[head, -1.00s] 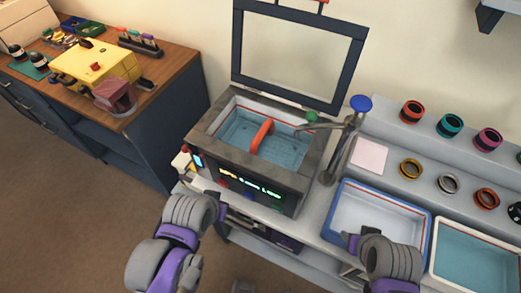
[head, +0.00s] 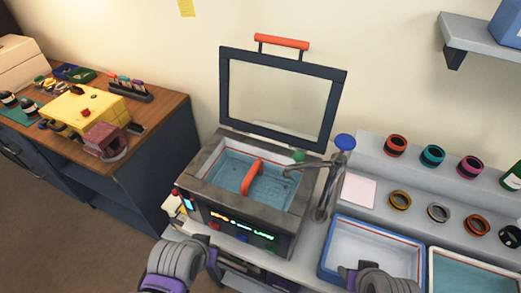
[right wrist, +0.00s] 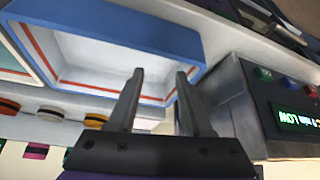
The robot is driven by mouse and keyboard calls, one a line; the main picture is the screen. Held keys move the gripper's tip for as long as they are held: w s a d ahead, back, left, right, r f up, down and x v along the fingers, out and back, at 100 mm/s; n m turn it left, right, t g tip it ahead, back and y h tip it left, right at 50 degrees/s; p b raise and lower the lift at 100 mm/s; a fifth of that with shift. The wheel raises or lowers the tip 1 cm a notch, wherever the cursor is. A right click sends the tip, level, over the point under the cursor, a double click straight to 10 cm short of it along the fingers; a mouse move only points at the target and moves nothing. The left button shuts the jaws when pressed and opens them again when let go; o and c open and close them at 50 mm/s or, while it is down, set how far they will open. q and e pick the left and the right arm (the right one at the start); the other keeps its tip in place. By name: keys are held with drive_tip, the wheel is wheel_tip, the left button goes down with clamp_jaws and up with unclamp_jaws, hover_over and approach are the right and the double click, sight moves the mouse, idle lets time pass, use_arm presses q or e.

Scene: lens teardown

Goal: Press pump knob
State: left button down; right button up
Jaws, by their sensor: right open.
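A grey metal pump post stands at the right of the open tank in the head view, with a round blue knob (head: 345,142) on top. My right gripper (right wrist: 158,72) is open and empty in the right wrist view, by the blue-rimmed tray and the tank's side. In the head view the right arm is at the bottom, below and apart from the blue knob. My left gripper (head: 212,258) is in front of the tank; its fingers are not clear.
The tank (head: 190,182) holds bluish liquid and a red-orange handle (head: 252,176); its framed lid (head: 226,95) stands open. A blue-rimmed tray (head: 421,262) is right of the pump. Lens rings (head: 396,145) sit on steps behind. A shelf (head: 470,38) is at upper right.

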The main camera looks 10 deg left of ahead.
drive_tip(key=shift+c, duration=0.3)
